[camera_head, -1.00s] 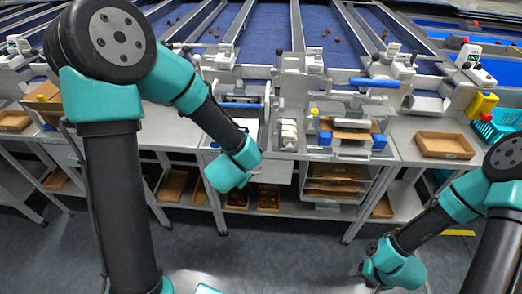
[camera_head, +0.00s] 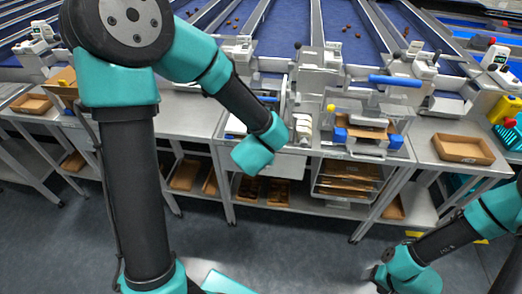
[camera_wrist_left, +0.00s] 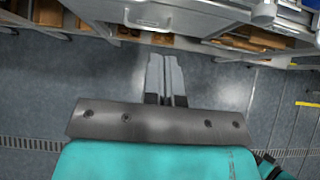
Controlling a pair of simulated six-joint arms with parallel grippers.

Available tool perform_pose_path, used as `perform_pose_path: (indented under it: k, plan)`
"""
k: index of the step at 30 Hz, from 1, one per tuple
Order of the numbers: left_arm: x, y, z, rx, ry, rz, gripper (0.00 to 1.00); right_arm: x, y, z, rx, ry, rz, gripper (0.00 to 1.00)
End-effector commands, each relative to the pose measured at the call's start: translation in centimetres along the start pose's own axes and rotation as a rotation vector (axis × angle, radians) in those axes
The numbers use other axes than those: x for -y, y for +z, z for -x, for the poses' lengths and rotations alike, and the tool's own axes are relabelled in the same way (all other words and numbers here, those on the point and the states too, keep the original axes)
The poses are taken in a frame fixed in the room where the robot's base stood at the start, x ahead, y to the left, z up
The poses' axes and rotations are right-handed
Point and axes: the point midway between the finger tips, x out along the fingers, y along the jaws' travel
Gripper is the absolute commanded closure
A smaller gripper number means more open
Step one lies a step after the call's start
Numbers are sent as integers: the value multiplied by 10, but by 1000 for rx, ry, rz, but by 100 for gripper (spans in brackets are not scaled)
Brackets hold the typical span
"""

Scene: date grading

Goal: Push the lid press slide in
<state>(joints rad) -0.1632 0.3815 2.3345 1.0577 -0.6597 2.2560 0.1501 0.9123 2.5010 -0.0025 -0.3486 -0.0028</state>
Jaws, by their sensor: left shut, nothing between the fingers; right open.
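The lid press cannot be named with certainty; a likely candidate is the bench fixture with blue blocks (camera_head: 340,135), a brown card piece (camera_head: 368,128) and a yellow knob (camera_head: 330,108) in the head view. I cannot tell how far its slide is in. My left arm reaches in front of the bench, left of this fixture. Its fingers are hidden in the head view, but the left wrist view shows the left gripper (camera_wrist_left: 167,75) shut and empty, above the floor before the bench. My right gripper (camera_head: 377,276) is open, low over the floor at lower right, well away from the bench.
A long blue handle (camera_head: 395,80) stands above the fixture. An empty brown tray (camera_head: 463,149) lies on the bench to the right. Shelves with brown boxes (camera_head: 345,178) are under the bench. The floor (camera_head: 300,235) in front is clear.

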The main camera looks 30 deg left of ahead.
Motion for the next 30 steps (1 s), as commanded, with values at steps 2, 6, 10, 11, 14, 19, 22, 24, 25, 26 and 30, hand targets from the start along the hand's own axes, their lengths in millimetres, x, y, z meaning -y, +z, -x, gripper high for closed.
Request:
perform_pose_path:
  k: [2,6,10,11,14,19,22,24,25,26,30]
  plan:
    - [0,-1,-10,-3,1,0,100,0,0,0,0,0,0,41]
    - [0,-1,-31,-3,2,0,100,0,0,0,0,0,0,41]
    - [0,-1,-51,-3,2,0,100,0,0,0,0,0,0,41]
    - [0,-1,-55,-2,1,-1,100,0,0,0,0,0,0,41]
    - [0,-1,-71,-3,1,-1,100,0,0,0,0,0,0,41]
    - [-1,9,-94,0,1,2,100,0,0,0,0,0,0,41]
    - [-1,18,-103,1,1,2,100,0,0,0,0,0,0,41]
    - [0,23,-107,0,0,1,100,0,0,0,0,0,0,41]
    - [0,24,-109,0,0,1,100,0,0,0,0,0,0,41]
    - [0,26,-110,0,0,1,100,0,0,0,0,0,0,41]
    - [0,28,-112,-1,0,-1,100,0,0,0,0,0,0,41]
